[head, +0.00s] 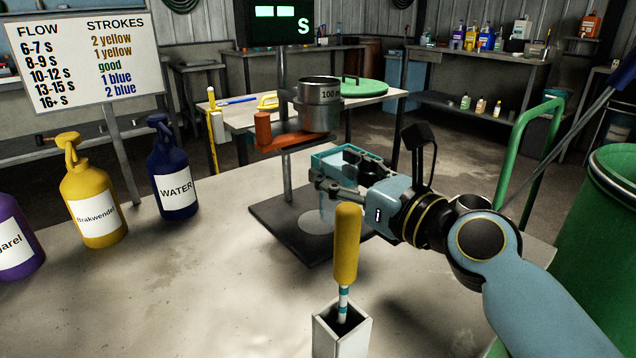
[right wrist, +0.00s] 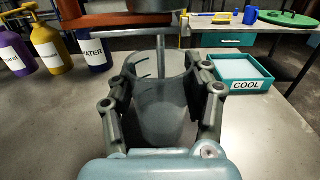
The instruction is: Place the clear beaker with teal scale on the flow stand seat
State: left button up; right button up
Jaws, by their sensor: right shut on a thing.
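The clear beaker (right wrist: 160,110) stands roughly upright between the fingers of my right gripper (right wrist: 163,92), which is shut on it. In the head view the right gripper (head: 335,190) is over the flow stand's dark base (head: 277,222), and the beaker (head: 328,207) shows faintly below it, partly hidden by the fingers and a yellow handle. The pale round seat (head: 314,248) shows on the base just below the beaker. I cannot tell whether they touch. The teal scale is hard to make out. My left gripper is out of view.
A metal cup (head: 320,92) sits above on the stand's orange arm (head: 285,135). The yellow-handled tool (head: 346,245) stands upright in a white holder (head: 341,335) in front. A teal COOL tray (right wrist: 240,70) is behind. Bottles (head: 175,170) stand left; the front-left table is clear.

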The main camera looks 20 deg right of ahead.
jog(key=w+f+b, duration=0.1)
jog(key=w+a+f+b, duration=0.1)
jog(key=w, duration=0.1)
jog(key=w+f+b, duration=0.1)
jog(key=f, duration=0.1)
jog(key=shift+w+a, duration=0.3)
jog(key=shift+a, duration=0.05)
jog(key=shift+r, duration=0.2)
jog(key=shift+f, duration=0.1)
jog(key=o, duration=1.3)
jog(key=shift+o, duration=0.2)
